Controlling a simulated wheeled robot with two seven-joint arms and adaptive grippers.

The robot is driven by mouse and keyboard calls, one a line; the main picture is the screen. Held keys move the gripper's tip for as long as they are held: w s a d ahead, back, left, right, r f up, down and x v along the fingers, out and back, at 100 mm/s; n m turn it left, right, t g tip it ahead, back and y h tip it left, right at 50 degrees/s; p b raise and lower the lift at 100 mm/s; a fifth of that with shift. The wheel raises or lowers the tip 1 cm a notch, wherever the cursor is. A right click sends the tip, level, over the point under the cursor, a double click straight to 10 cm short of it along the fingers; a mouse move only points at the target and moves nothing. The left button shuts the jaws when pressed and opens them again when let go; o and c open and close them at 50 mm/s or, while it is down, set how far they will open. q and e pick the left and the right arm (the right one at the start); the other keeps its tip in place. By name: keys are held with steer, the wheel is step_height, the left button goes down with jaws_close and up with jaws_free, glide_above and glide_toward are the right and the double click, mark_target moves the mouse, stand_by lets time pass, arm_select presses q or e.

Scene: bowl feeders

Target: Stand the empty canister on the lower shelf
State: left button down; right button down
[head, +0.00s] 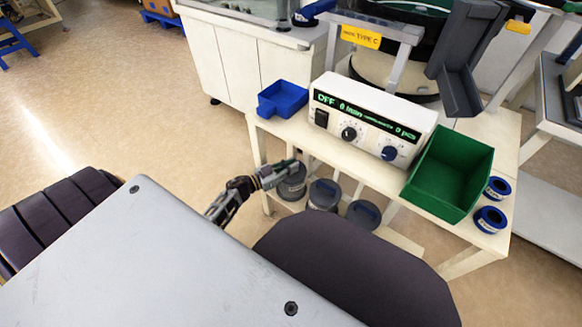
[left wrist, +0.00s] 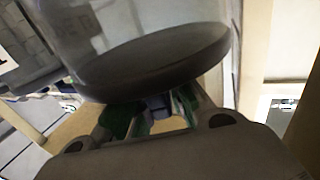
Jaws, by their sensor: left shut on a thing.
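My left gripper (head: 280,172) reaches in at the front left of the cream bench and is shut on a grey canister (head: 293,186). The held canister is at the left end of the lower shelf (head: 397,239); I cannot tell whether its base touches the shelf. In the left wrist view the canister (left wrist: 155,62) fills the upper middle, with a see-through wall and a dark round end. The gripper (left wrist: 150,112) shows below it, its fingers partly hidden by the canister. My right gripper is not in view.
Above are a blue bin (head: 283,98), a control box (head: 370,118), a green bin (head: 450,172) and two blue-rimmed spools (head: 490,219).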

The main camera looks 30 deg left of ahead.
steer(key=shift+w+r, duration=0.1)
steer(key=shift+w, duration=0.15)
arm_select(q)
steer(key=c, duration=1.5)
jaws_free()
steer(key=shift+f, duration=0.1)
steer(key=shift+o, duration=0.2)
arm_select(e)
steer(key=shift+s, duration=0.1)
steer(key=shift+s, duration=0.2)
